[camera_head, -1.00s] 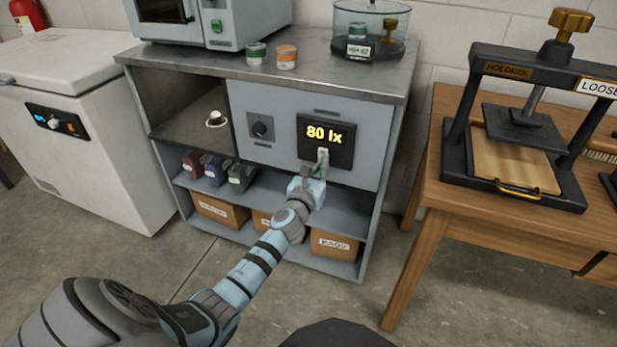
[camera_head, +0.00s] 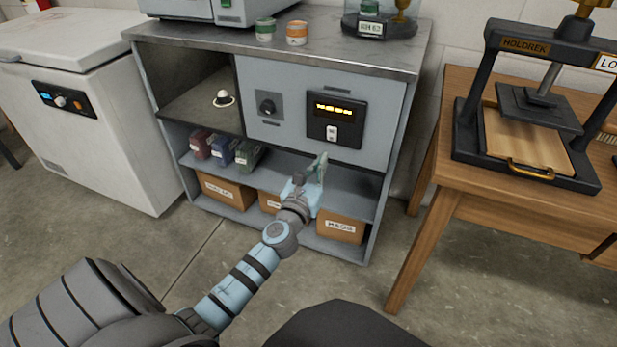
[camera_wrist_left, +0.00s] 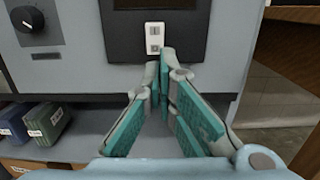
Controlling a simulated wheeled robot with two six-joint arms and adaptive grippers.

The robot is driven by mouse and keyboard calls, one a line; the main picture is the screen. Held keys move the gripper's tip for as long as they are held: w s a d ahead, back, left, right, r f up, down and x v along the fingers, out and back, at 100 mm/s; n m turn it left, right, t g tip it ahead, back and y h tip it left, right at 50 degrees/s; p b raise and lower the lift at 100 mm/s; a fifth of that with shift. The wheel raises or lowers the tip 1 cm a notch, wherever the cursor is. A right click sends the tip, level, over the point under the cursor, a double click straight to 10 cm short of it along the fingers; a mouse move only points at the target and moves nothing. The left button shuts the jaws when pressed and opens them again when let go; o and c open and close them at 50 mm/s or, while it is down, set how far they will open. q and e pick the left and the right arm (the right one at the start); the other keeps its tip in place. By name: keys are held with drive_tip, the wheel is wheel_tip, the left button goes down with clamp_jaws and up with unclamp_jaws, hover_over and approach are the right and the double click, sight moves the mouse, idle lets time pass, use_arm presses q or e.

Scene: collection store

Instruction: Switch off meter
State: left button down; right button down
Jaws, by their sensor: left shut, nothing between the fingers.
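The meter is a black panel (camera_head: 350,132) on the grey cabinet front. Its small display (camera_head: 334,110) shows a row of yellow marks that I cannot read as a number. A white rocker switch (camera_head: 331,132) sits below the display. It also shows in the left wrist view (camera_wrist_left: 154,38), with a mark on its upper and lower halves. My left gripper (camera_head: 321,160) is shut and empty, in front of and below the panel. In the left wrist view its fingertips (camera_wrist_left: 161,62) are just under the switch, apparently apart from it. My right gripper is not in view.
A round knob (camera_head: 267,106) is left of the meter. Below are a shelf with small coloured boxes (camera_head: 222,150) and brown bins (camera_head: 226,190). A white freezer (camera_head: 110,135) stands left, and a wooden table with a press (camera_head: 525,145) stands right.

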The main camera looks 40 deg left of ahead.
use_arm(q)
drive_tip(key=v, duration=0.5)
drive_tip(key=shift+s+d+f, duration=0.1)
drive_tip(key=shift+s+f, duration=0.1)
drive_tip(key=shift+s, duration=0.15)
